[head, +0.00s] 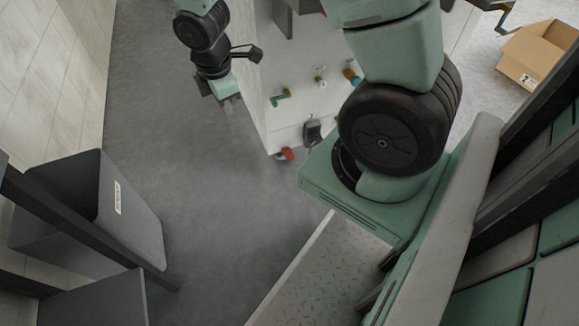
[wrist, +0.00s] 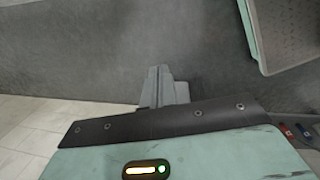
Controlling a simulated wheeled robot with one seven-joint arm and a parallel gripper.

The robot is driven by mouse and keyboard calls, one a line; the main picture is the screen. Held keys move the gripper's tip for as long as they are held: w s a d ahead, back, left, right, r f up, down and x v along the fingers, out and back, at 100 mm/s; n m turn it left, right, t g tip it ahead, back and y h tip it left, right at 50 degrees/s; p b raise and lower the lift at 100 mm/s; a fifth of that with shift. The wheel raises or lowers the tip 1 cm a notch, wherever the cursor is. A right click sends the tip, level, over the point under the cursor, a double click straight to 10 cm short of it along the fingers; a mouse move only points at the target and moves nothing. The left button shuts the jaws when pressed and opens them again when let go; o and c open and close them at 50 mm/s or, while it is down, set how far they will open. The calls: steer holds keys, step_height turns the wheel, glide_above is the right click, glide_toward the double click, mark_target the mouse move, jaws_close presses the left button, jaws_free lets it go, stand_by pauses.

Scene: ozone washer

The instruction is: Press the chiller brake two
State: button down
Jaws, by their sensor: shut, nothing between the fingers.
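A red pedal-like piece (head: 285,154) sits low at the near corner of the white machine (head: 285,108) in the head view. A dark pedal-like piece (head: 312,132) is beside it, to the right. Small red (wrist: 286,131) and blue (wrist: 308,127) pieces also show at the right edge of the wrist view. I cannot tell which of these is chiller brake two. My gripper (head: 229,104) is to the left of the machine, above the floor and apart from the pedals. In the wrist view its grey fingers (wrist: 160,80) are together and empty.
Green (head: 280,97), white (head: 320,82) and yellow-brown (head: 351,75) fittings stick out of the machine's side. A grey bin (head: 130,215) stands at the left. A cardboard box (head: 540,55) lies at the upper right. The grey floor between bin and machine is clear.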

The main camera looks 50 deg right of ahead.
steer(key=d+f+n+b, duration=0.1)
steer(key=d+f+b, duration=0.4)
steer(key=f, duration=0.4)
steer(key=d+f+n+b, duration=0.2)
steer(key=d+f+b, duration=0.35)
steer(key=f, duration=0.35)
steer(key=n+h+b, duration=0.2)
steer(key=n+b, duration=0.1)
steer(key=b, duration=0.5)
glide_toward(289, 156)
steer(key=shift+w+d+r+g, duration=0.2)
steer(key=shift+r+g, duration=0.1)
steer(key=shift+r, duration=0.05)
steer(key=b+x, duration=0.6)
steer(key=x, duration=0.1)
steer(key=shift+a, duration=0.15)
